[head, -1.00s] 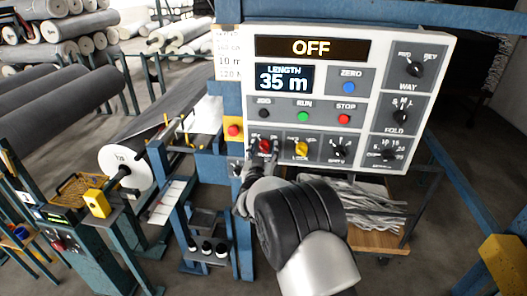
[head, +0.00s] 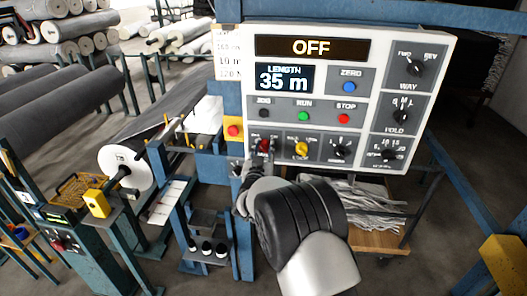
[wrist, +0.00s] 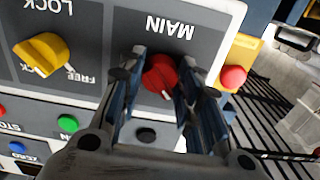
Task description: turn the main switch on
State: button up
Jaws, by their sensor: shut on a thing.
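The main switch is a red rotary knob on the grey panel marked MAIN, at the lower left of the control box (head: 300,33). The red knob (wrist: 160,75) shows between my fingers in the wrist view and as a small red spot in the head view (head: 264,146). My gripper (wrist: 163,78) is shut on the knob, one finger on each side. The knob's handle looks slanted in the wrist view; its exact pointer position is partly hidden. The display (head: 311,47) at the top reads OFF.
Beside the main switch sits the yellow LOCK knob (wrist: 42,53). A red button on a yellow box (head: 233,131) is close on the other side. Green (head: 303,116) and red (head: 344,118) buttons sit just above. A blue frame post (head: 241,220) stands below left.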

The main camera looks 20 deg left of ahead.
jog(key=m+b, duration=0.1)
jog(key=b, duration=0.1)
jog(key=m+b, duration=0.2)
jog(key=b, duration=0.1)
jog(key=shift+f+m+b, duration=0.25)
jog(key=shift+m+b, duration=0.05)
jog(key=shift+m, duration=0.1)
jog(key=m+b, duration=0.5)
jog(key=b, duration=0.1)
jog(key=shift+r+m, duration=0.1)
jog(key=shift+m, duration=0.2)
jog(key=m+b, duration=0.2)
jog(key=m, duration=0.1)
jog(key=shift+a+r, duration=0.1)
jog(key=m, duration=0.5)
jog(key=shift+r, duration=0.1)
jog(key=shift+m, duration=0.3)
jog(key=o, duration=1)
jog(key=shift+o, duration=0.2)
